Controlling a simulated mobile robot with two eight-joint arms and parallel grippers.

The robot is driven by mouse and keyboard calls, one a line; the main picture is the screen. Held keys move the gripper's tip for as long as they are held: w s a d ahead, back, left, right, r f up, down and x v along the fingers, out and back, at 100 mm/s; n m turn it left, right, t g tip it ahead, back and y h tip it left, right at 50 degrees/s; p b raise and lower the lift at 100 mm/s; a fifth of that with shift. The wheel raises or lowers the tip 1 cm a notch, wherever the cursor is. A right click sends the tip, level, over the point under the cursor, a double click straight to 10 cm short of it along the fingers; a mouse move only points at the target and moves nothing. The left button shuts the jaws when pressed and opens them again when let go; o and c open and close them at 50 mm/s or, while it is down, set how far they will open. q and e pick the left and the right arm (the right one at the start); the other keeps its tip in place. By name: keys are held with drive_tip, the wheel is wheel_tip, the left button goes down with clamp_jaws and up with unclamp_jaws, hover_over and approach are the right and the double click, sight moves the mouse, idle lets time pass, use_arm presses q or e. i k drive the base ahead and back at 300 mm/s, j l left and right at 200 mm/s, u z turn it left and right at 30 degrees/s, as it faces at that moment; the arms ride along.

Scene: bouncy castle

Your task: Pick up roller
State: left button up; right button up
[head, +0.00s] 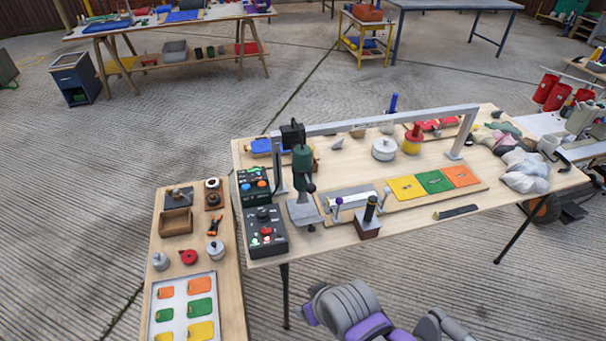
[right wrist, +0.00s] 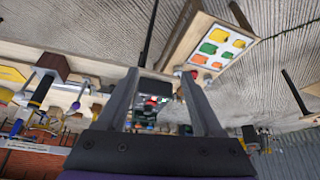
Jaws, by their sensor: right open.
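A light cylinder lies across the board on the main table, between upright pins, one with a purple knob; it looks like the roller (head: 350,201). In front of it a black-handled tool (head: 370,207) stands upright in a brown wooden block (head: 367,230). I cannot tell for certain which of the two is the roller. In the right wrist view the black handle (right wrist: 41,91) and the block (right wrist: 53,64) show at the left. My right gripper (right wrist: 161,76) is open and empty, with both fingers apart from these things. My left gripper is in neither view.
Two control boxes (head: 265,232) and a green press (head: 303,168) stand at the table's left. A grey overhead frame (head: 390,118) spans behind the board. Coloured pads (head: 434,181) lie to the right. A side table (head: 228,290) adjoins at left.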

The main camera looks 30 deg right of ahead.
sight(366, 218)
drive_tip(key=z, duration=1.6)
drive_tip(key=i+l, duration=0.3)
drive_tip(key=i, duration=0.15)
drive_tip(key=i+l, duration=0.3)
drive_tip(key=i, duration=0.2)
